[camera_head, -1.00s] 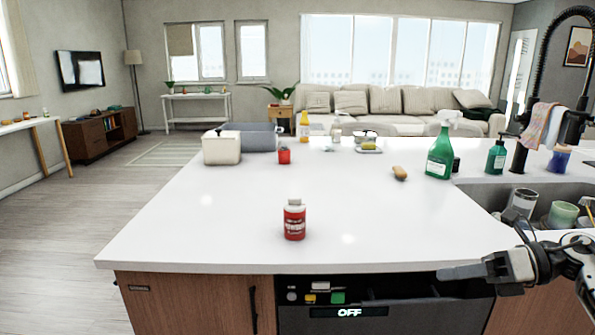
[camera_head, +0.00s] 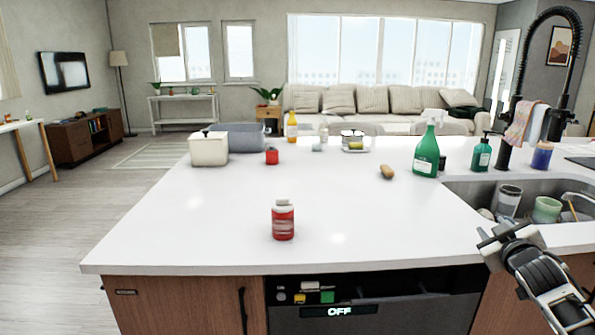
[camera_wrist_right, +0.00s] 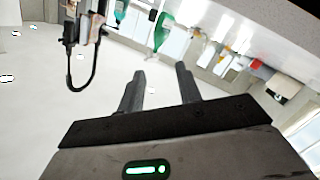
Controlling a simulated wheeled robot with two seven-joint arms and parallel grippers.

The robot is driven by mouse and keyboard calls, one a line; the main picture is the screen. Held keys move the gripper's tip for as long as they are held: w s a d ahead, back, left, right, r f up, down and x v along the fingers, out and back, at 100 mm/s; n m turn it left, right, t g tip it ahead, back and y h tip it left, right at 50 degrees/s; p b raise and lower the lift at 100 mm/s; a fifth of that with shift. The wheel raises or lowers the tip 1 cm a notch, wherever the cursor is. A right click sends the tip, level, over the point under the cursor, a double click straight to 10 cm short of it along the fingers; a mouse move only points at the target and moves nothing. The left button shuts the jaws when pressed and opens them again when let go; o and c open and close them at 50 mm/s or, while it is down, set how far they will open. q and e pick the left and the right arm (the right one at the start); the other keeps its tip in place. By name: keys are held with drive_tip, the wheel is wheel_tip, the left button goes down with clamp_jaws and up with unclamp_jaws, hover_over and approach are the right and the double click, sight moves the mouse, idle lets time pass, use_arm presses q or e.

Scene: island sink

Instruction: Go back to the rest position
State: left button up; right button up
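My right gripper (camera_head: 497,238) is in front of the island's front edge, below the sink, at the right of the head view. In the right wrist view its two fingers (camera_wrist_right: 160,85) stand apart with nothing between them. My left gripper is not in the head view. A red and white bottle (camera_head: 283,220) stands upright on the white island countertop (camera_head: 200,230), well to the left of the right gripper.
The sink (camera_head: 470,189) holds cups. A green spray bottle (camera_head: 427,150), a soap bottle (camera_head: 480,155) and a black faucet (camera_head: 512,100) stand around it. A white canister (camera_head: 208,150) and red cup (camera_head: 271,156) are at the back left.

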drive_tip(key=s+a+f+n+g+y, duration=0.1)
drive_tip(key=s+a+f+y, duration=0.1)
drive_tip(key=s+a+f, duration=0.6)
drive_tip(key=s+a+f+g+y, duration=0.2)
drive_tip(key=s+a+f, duration=0.2)
drive_tip(key=a+f, duration=0.6)
drive_tip(key=s+a+f+m+g+y, duration=0.1)
drive_tip(key=s+a+f, duration=0.2)
drive_tip(key=s+a, duration=0.4)
drive_tip(key=s+a+f+m+g+y, duration=0.1)
drive_tip(key=s+a+f, duration=0.3)
drive_tip(key=s, duration=1)
drive_tip(key=a+y, duration=0.1)
drive_tip(key=a, duration=0.1)
drive_tip(key=shift+s+a+f+g, duration=0.25)
drive_tip(key=shift+a+f+g, duration=0.05)
drive_tip(key=shift+a, duration=0.05)
